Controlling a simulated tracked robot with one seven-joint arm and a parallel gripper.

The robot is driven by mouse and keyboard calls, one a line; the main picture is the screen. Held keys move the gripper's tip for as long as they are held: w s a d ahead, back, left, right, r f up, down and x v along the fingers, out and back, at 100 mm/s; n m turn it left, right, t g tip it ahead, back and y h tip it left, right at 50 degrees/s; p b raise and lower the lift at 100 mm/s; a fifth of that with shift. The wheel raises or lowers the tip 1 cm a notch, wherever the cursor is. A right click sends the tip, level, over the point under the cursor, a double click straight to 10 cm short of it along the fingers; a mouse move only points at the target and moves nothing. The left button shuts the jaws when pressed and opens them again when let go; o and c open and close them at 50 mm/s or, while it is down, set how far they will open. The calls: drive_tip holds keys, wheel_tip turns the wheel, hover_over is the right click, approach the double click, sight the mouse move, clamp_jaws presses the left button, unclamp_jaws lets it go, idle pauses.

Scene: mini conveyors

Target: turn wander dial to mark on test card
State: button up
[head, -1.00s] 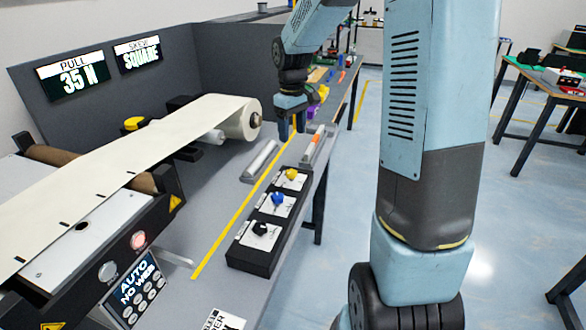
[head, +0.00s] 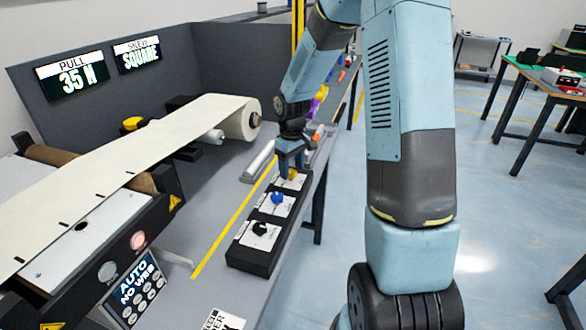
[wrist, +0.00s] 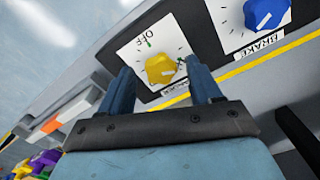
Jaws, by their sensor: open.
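A black control box (head: 243,262) on the bench carries a row of three dials. The yellow dial (head: 293,175) is at its far end, the blue dial (head: 277,198) in the middle and the black dial (head: 260,229) nearest. In the wrist view the yellow dial (wrist: 160,69) sits on a white plate with OFF and a small green mark; its name label is mostly hidden by a finger. The blue dial's label reads BRAKE. My gripper (wrist: 160,66) is open, its fingers either side of the yellow dial in that view; contact cannot be told. A partly cut-off printed card (head: 222,321) lies at the bottom edge.
A web machine with a cream roll (head: 238,118) fills the left. Screens read PULL 35 N (head: 72,75) and SKEW SQUARE (head: 136,54). A grey roller (head: 259,161) lies beyond the box. A yellow line (head: 232,222) runs along the bench left of the box.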

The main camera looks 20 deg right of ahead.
drive_tip(key=shift+f, duration=0.45)
drive_tip(key=c, duration=1)
drive_tip(key=shift+c, duration=0.2)
